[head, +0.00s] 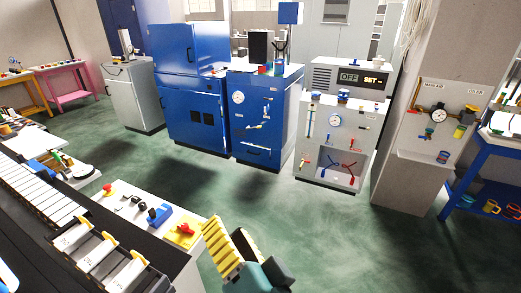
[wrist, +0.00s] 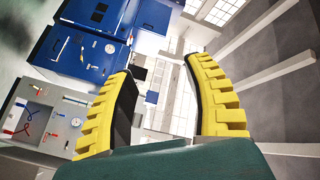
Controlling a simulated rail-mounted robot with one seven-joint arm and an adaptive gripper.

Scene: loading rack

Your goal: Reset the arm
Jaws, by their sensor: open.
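My gripper (head: 236,247) shows at the bottom middle of the head view, raised in front of the green floor. Its yellow ribbed fingers point up. In the wrist view my gripper (wrist: 160,95) has its two fingers spread wide apart, with nothing between them. It is open and empty. The wrist camera looks past the fingers at blue cabinets (wrist: 85,50), a grey panel unit (wrist: 38,115) and bright windows, all tilted. Most of the arm is out of view.
Blue cabinets (head: 194,90) and a grey unit with an OFF display (head: 338,130) stand across the floor. A control panel with a red button (head: 150,222) and a rack with white-labelled slots (head: 105,258) lie left of my gripper. The green floor (head: 300,220) is clear.

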